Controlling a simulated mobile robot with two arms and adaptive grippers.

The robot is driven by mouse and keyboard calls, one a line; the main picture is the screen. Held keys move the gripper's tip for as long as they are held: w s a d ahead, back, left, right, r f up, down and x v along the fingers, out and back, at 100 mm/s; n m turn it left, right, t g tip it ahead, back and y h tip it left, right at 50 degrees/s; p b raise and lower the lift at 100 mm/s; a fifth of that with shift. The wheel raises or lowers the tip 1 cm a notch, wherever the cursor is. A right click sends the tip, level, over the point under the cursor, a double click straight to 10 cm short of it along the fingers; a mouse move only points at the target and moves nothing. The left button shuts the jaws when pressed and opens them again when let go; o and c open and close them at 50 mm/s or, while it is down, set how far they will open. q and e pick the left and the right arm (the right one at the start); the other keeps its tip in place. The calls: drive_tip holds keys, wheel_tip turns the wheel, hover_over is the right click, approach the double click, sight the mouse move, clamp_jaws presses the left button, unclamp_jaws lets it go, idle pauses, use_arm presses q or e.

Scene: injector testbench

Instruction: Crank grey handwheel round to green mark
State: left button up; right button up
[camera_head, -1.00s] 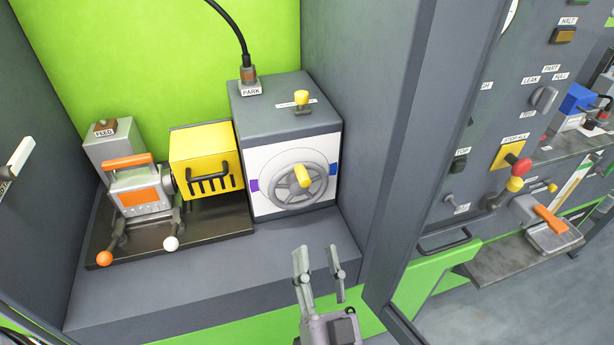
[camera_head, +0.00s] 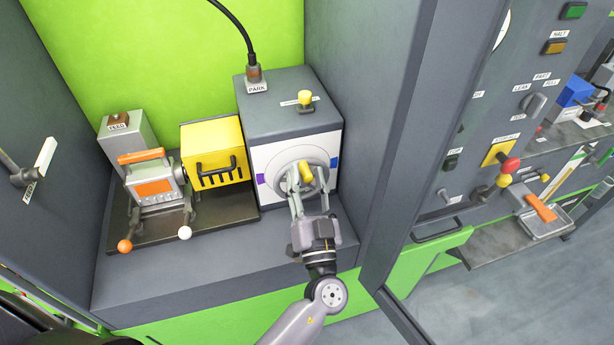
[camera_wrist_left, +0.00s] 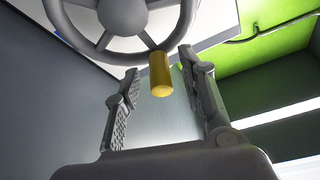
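The grey handwheel (camera_head: 288,179) is on the white front plate of a grey box and carries a yellow crank knob (camera_head: 307,172). A purple mark (camera_head: 262,179) is at the plate's left edge and a blue mark (camera_head: 336,162) at its right. I see no green mark on the plate. My left gripper (camera_head: 309,194) is in front of the wheel's lower part. In the left wrist view the gripper (camera_wrist_left: 159,66) is open, with the yellow knob (camera_wrist_left: 161,76) between its fingers and gaps on both sides. The wheel (camera_wrist_left: 124,14) is above. My right gripper is not in view.
A yellow box (camera_head: 213,153) with a black handle and an orange-handled unit (camera_head: 155,180) stand left of the wheel box. A grey post (camera_head: 385,150) stands right, beside a control panel with buttons and levers. The grey ledge (camera_head: 180,278) is clear in front.

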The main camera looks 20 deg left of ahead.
use_arm(q)
drive_tip(key=shift+c, duration=0.4)
clamp_jaws()
drive_tip(key=shift+d+f+m, duration=0.1)
drive_tip(key=shift+m, duration=0.3)
